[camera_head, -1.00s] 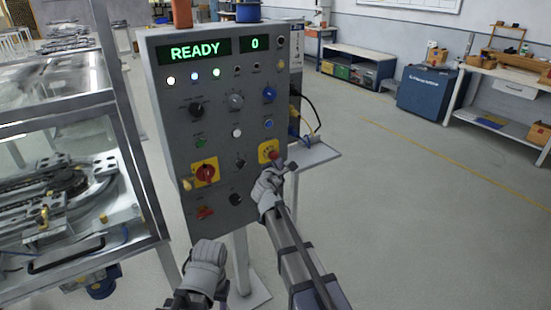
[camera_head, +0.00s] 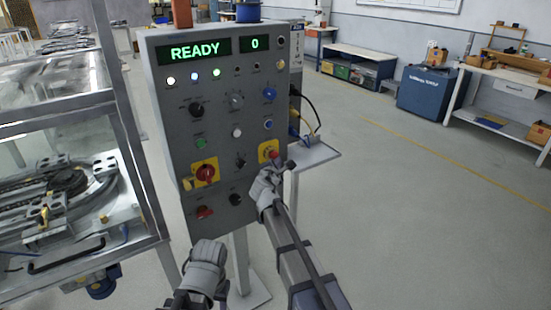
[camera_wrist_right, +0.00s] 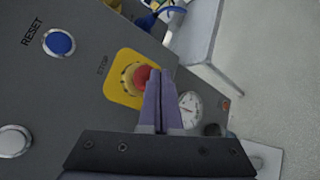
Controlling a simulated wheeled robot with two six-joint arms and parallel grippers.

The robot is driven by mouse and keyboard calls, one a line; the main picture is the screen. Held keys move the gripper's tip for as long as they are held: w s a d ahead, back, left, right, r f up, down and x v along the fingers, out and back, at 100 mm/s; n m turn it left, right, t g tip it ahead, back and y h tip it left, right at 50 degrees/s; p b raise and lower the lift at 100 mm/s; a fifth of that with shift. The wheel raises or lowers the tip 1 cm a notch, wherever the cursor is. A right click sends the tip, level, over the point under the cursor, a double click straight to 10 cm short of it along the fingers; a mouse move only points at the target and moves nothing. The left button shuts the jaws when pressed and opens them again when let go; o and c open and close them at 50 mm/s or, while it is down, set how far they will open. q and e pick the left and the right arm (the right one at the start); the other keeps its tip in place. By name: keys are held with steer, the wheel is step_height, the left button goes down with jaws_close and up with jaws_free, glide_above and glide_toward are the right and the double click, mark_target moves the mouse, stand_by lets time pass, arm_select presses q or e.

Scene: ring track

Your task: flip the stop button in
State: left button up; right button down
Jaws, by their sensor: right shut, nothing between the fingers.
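The stop button is a red mushroom head in a yellow ring on a yellow plate (camera_head: 264,152), at the lower right of the grey control panel. In the right wrist view the stop button (camera_wrist_right: 141,76) sits beside the word STOP. My right gripper (camera_wrist_right: 160,72) is shut and empty, with its fingertips at the right edge of the red head. They partly cover it, and I cannot tell whether they touch it. The right gripper also shows below the button in the head view (camera_head: 282,166). My left gripper (camera_head: 207,255) is low in front of the panel; its fingers are unclear.
The grey panel (camera_head: 222,130) shows READY and 0. A blue RESET button (camera_wrist_right: 59,43) and a round gauge (camera_wrist_right: 191,108) flank the stop button. A red rotary switch (camera_head: 205,172) is at left. A small shelf (camera_head: 317,155) juts out at right. A glass-sided cabinet stands left.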

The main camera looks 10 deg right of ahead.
steer(key=shift+w+a, duration=0.2)
steer(key=shift+w, duration=0.3)
stand_by(0.6)
stand_by(0.3)
steer(key=shift+s+d, duration=0.3)
steer(key=shift+s, duration=0.6)
steer(key=s, duration=0.1)
steer(key=s+d, duration=0.1)
steer(key=s, duration=0.2)
steer(key=shift+s+d, duration=0.3)
steer(key=shift+d, duration=0.05)
